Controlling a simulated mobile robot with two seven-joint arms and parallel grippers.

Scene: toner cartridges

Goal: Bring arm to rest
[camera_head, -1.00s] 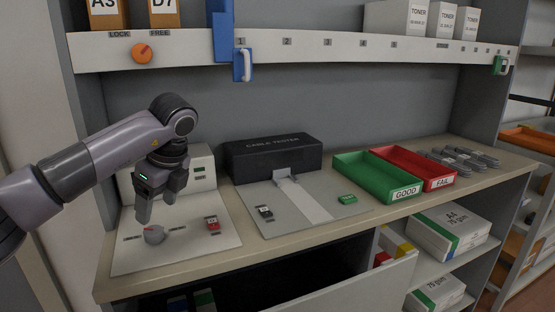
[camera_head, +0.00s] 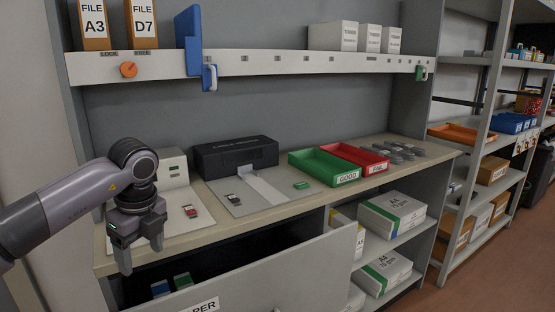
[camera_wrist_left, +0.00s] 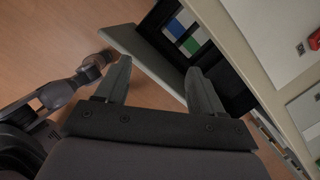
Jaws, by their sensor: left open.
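My left arm (camera_head: 70,207) comes in from the left in the head view. My left gripper (camera_head: 141,256) points down in front of the bench's front left edge, above the open drawer's left end. Its two fingers are apart with nothing between them. In the left wrist view the fingers (camera_wrist_left: 158,92) also stand apart and empty, with floor and the drawer's edge beyond them. Another of my arm's parts shows at the left of that view. My right gripper is not seen in the head view.
The open drawer (camera_head: 255,274) sticks out below the worktop (camera_head: 250,211). Floor is free at right.

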